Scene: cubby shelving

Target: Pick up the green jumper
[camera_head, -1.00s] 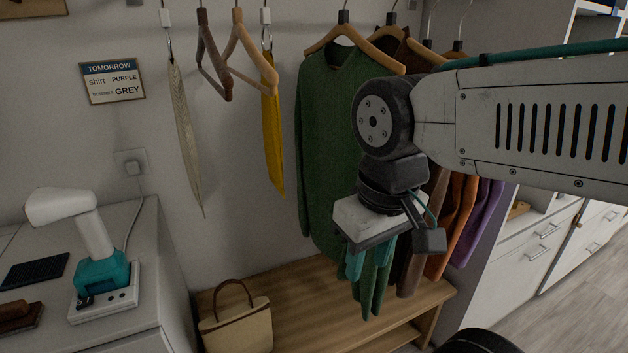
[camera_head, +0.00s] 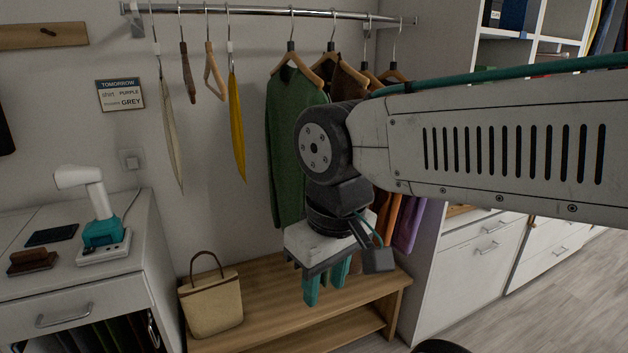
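The green jumper (camera_head: 285,150) hangs on a wooden hanger (camera_head: 297,66) from the metal rail. My arm hides part of its right side. My gripper (camera_head: 325,288) points down in front of the clothes, below and to the right of the jumper's visible part. Its two teal fingers stand apart with a gap between them, and nothing shows between them. It looks clear of the jumper.
The rail (camera_head: 270,12) also holds a yellow garment (camera_head: 237,130), a pale garment (camera_head: 171,130), empty hangers and orange and purple clothes. A wooden bench (camera_head: 270,300) below carries a beige bag (camera_head: 212,303). A white cabinet (camera_head: 90,290) stands left, white drawers (camera_head: 480,255) right.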

